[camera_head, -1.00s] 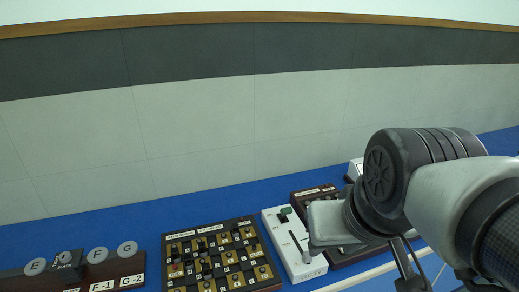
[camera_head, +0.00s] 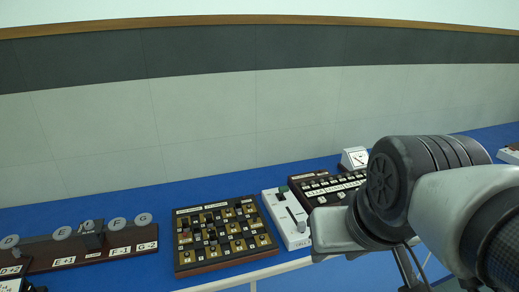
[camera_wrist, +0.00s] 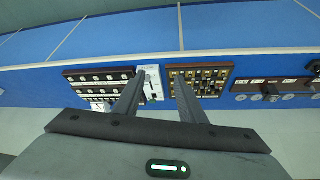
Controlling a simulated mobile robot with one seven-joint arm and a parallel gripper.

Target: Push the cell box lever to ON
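The white cell box (camera_head: 271,203) sits on the blue bench between two dark panels. The lever's setting is too small to read. In the wrist view the white box (camera_wrist: 148,70) shows between and beyond my fingers. My gripper (camera_wrist: 158,78) is open and empty, its two fingers apart. It appears short of the box, with no visible contact. In the head view my arm hides the fingertips.
A dark panel with brass-coloured plugs (camera_head: 225,235) stands left of the box. A dark panel with white keys (camera_head: 325,187) stands right, partly behind my arm, with a white dial meter (camera_head: 355,158) behind it.

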